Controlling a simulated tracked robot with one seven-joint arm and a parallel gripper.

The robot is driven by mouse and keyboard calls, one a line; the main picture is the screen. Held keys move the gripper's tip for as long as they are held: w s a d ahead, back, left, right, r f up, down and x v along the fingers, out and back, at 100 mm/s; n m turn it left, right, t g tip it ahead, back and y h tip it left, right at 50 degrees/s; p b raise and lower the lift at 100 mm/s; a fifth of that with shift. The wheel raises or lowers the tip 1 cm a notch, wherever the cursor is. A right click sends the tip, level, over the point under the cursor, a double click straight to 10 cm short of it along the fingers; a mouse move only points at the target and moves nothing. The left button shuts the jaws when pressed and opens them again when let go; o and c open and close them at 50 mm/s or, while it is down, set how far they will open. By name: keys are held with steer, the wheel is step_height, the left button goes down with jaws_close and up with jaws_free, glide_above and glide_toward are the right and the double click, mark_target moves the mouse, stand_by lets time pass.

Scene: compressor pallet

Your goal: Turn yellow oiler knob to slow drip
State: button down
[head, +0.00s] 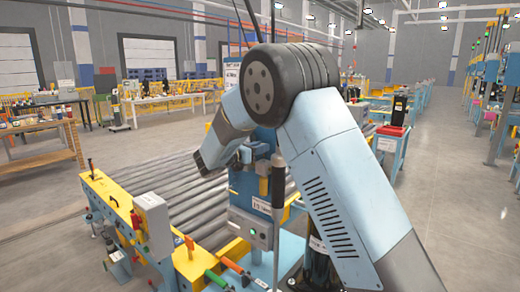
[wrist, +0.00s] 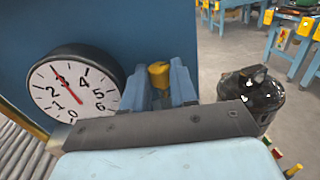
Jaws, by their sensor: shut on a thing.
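The yellow oiler knob (wrist: 159,74) shows in the wrist view between the two blue fingers of my gripper (wrist: 158,82). My gripper is shut on it, with one finger on each side. The lower part of the knob and whatever it sits on are hidden behind the fingers and the grey gripper body. In the head view my arm covers this spot, and I cannot make out the knob there.
A round dial gauge (wrist: 74,96) with a red needle sits close to the left of my gripper. A dark glossy rounded vessel (wrist: 252,92) stands close on the right. In the head view, a roller conveyor (head: 175,185) lies left of the blue panel (head: 250,190). Open floor (head: 462,200) lies right.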

stand_by(0.4)
steer(key=c, duration=0.9)
jaws_free()
steer(key=shift+a, duration=0.1)
